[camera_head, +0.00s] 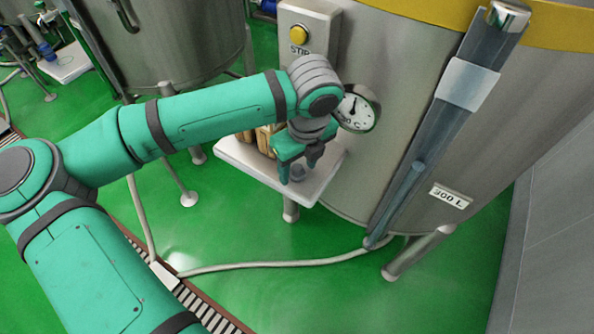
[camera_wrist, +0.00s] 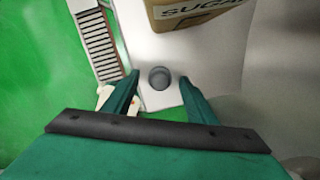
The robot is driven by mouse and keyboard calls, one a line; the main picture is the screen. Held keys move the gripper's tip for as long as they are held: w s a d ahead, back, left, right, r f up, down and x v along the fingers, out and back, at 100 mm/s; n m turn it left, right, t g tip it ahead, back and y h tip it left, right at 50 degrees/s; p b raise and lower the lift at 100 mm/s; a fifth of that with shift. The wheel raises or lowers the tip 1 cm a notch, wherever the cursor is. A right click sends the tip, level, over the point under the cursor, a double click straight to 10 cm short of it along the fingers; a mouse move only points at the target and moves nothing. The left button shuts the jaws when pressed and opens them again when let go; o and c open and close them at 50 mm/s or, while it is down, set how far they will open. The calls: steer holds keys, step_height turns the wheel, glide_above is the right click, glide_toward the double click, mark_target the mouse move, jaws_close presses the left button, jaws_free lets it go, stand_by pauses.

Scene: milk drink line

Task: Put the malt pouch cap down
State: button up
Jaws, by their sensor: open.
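The pouch cap (camera_wrist: 159,78) is a small round grey piece on the white shelf, seen from above in the wrist view. In the head view the cap (camera_head: 297,174) shows as a dark spot below my gripper, near the shelf's front edge. My gripper (camera_head: 299,166) is open and points down over the shelf (camera_head: 242,163). In the wrist view its two green fingers stand on either side of the cap, with gaps between them and it. The cap appears to rest on the shelf (camera_wrist: 222,60). I cannot see the malt pouch clearly.
A brown package marked "SUGA" (camera_wrist: 192,14) stands on the shelf just beyond the cap. The steel tank (camera_head: 400,75), with a dial gauge (camera_head: 356,110) and a yellow-button box (camera_head: 305,35), rises right behind the shelf. A hose (camera_head: 270,264) crosses the green floor.

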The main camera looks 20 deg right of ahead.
steer(key=shift+w, duration=0.1)
jaws_close()
steer(key=shift+w+r, duration=0.1)
steer(key=shift+r, duration=0.05)
